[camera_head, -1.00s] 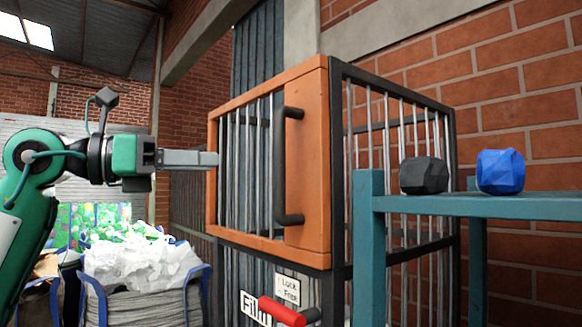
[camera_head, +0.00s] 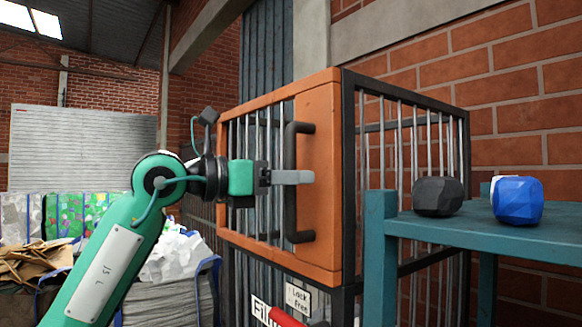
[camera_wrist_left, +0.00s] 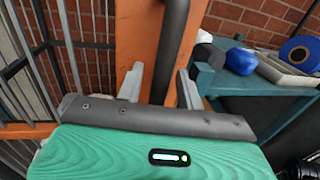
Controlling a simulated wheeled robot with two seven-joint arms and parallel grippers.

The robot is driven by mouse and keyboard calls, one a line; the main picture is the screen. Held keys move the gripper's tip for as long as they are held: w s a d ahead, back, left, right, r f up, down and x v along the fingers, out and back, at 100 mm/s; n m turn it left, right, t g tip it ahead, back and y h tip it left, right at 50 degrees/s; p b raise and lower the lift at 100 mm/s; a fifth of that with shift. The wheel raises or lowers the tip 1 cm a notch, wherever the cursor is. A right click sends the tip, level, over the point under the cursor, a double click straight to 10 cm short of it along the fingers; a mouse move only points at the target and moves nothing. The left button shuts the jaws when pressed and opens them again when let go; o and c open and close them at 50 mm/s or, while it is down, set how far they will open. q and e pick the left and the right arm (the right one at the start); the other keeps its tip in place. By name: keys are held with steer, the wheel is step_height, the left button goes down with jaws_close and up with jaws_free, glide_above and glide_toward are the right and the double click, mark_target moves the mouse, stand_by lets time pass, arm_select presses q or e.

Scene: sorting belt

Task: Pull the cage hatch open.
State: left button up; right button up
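The cage hatch (camera_head: 322,130) is an orange frame with grey bars, and it looks shut against the dark cage. Its black vertical handle (camera_head: 291,218) also shows in the left wrist view (camera_wrist_left: 173,42). My left gripper (camera_head: 308,177) is at the handle's middle height, with a finger passing across the bar in the head view. In the left wrist view the two fingers (camera_wrist_left: 160,85) are apart, one on each side of the handle, nearer the right finger. My right gripper is out of view.
A teal shelf (camera_head: 480,228) stands right of the hatch, close to the cage. A black lump (camera_head: 438,197) and a blue lump (camera_head: 517,200) lie on it. Sacks of waste (camera_head: 180,255) stand at the left behind my arm. A brick wall is behind the cage.

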arm_select(q)
steer(key=shift+w+d, duration=0.1)
steer(key=shift+d, duration=0.1)
steer(key=shift+c, duration=0.3)
jaws_close()
steer(key=shift+a, duration=0.1)
